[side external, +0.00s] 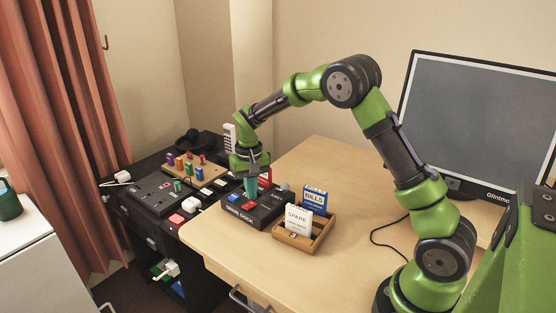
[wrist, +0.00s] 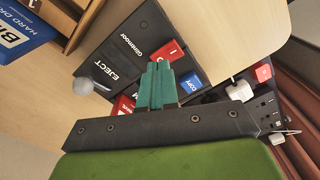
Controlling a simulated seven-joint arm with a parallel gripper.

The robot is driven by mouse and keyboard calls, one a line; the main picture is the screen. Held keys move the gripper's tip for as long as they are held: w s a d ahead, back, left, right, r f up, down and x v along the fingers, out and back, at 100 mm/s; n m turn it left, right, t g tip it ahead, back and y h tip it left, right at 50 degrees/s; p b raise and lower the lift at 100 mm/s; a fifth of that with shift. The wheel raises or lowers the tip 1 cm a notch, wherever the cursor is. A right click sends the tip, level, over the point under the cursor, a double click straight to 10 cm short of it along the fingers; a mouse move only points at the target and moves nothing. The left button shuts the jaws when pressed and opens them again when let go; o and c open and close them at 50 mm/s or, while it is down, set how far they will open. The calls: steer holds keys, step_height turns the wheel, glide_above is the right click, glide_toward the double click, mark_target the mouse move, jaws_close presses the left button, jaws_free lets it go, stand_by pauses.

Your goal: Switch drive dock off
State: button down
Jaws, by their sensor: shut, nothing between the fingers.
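The black drive dock (side external: 262,213) sits on the desk's left part, with its name on the front face. In the wrist view the dock (wrist: 118,47) shows an EJECT label, a blue COPY button (wrist: 191,80) and a red switch (wrist: 169,51) with a white mark. My gripper (side external: 250,190) points down over the dock. Its teal fingertips (wrist: 158,66) are shut together and empty, just beside the red switch in the picture. I cannot tell whether they touch it. The fingers hide part of the dock's top, and the switch's position is unclear.
A wooden tray (side external: 306,247) with a SPARE card (side external: 297,220) and a blue BILLS box (side external: 314,196) stands right of the dock. A grey knob (wrist: 84,86) sticks out by the EJECT label. The desk's middle is clear.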

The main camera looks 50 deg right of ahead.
mark_target(252, 202)
steer(key=shift+r, duration=2.5)
steer(key=shift+s+a+f, duration=0.2)
steer(key=shift+s, duration=0.25)
steer(key=shift+s+a+f, duration=0.15)
steer(key=shift+s, duration=0.25)
steer(key=s+a+r+t, duration=0.2)
steer(key=s+a+r, duration=0.1)
steer(key=s, duration=0.4)
steer(key=s+a+r+n+t+y, duration=0.1)
steer(key=s+a+r+t, duration=0.1)
steer(key=s+r, duration=0.4)
steer(key=s+a+r+n+t+y, duration=0.1)
steer(key=s+a+r+t, duration=0.2)
steer(key=s, duration=0.6)
steer(key=shift+s+a+r, duration=0.2)
steer(key=shift+a+r, duration=0.15)
steer(key=shift+r, duration=0.3)
